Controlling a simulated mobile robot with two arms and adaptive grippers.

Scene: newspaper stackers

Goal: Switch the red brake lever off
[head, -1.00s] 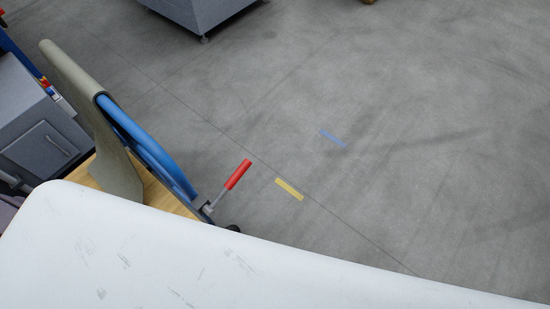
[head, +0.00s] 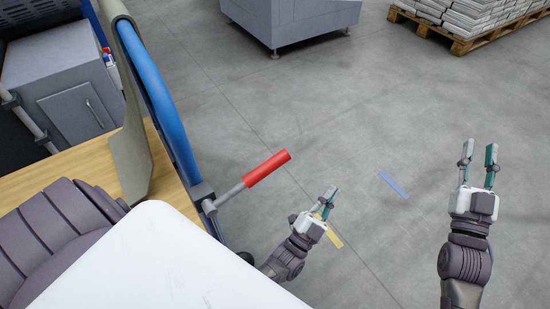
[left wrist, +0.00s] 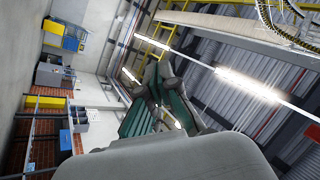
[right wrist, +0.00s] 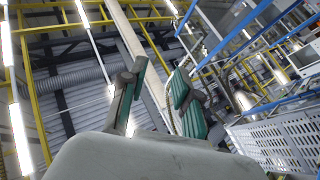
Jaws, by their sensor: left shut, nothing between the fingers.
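The red brake lever (head: 267,168) has a red grip on a grey metal rod. It sticks out up and to the right from the blue tube frame of the cart (head: 168,115). My left gripper (head: 328,200) is below and right of the lever's grip, apart from it, shut and empty. In the left wrist view my left fingers (left wrist: 160,100) are close together. My right gripper (head: 478,160) is far to the right, open and empty. In the right wrist view its fingers (right wrist: 160,100) stand apart. Neither wrist view shows the lever.
The cart has a wooden deck (head: 50,178). Grey cabinets (head: 65,80) stand at the left, and a grey machine (head: 290,22) stands at the back. A pallet (head: 470,40) with stacked bundles is at the back right. Floor right of the lever is clear, with blue tape (head: 393,185).

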